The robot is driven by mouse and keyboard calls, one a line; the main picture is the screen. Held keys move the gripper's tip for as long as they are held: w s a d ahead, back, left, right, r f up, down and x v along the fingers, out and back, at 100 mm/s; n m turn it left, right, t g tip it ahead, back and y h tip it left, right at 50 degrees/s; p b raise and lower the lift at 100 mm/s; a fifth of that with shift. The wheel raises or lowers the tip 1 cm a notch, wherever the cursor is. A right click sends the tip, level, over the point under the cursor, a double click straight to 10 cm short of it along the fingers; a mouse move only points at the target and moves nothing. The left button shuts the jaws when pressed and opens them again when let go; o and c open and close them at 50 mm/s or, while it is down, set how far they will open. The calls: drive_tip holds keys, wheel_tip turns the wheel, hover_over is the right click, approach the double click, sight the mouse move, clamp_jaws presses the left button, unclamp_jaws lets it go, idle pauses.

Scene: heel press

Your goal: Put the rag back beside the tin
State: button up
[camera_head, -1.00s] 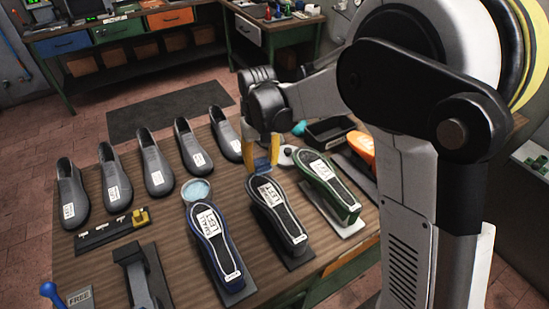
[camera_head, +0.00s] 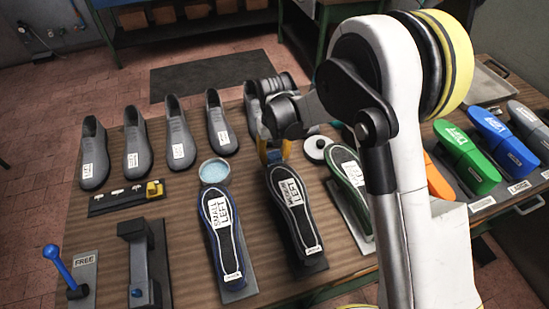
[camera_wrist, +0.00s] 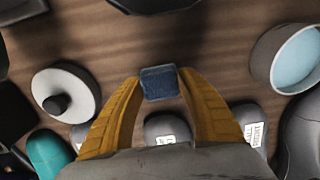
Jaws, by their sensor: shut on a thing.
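The rag (camera_wrist: 159,82) is a small folded dark blue cloth. My gripper (camera_wrist: 158,86) is shut on it, with one yellow finger on each side. The tin (camera_head: 214,171) is round and grey with pale blue contents, and stands to the left of my gripper. In the wrist view the tin (camera_wrist: 256,58) is at the right, apart from the rag.
A round white lid with a black knob (camera_wrist: 66,94) lies on the bench (camera_head: 100,235). Several grey shoes (camera_head: 178,135) stand in a row behind. Blue SMALL LEFT (camera_head: 221,235) and green (camera_head: 350,185) forms stand in front. A blue-knobbed lever (camera_head: 60,265) is front left.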

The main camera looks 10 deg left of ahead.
drive_tip(key=shift+f, duration=0.35)
drive_tip(key=shift+f, duration=0.1)
drive_tip(key=shift+f, duration=0.15)
drive_tip(key=o, duration=1.2)
drive_tip(key=shift+w, duration=0.1)
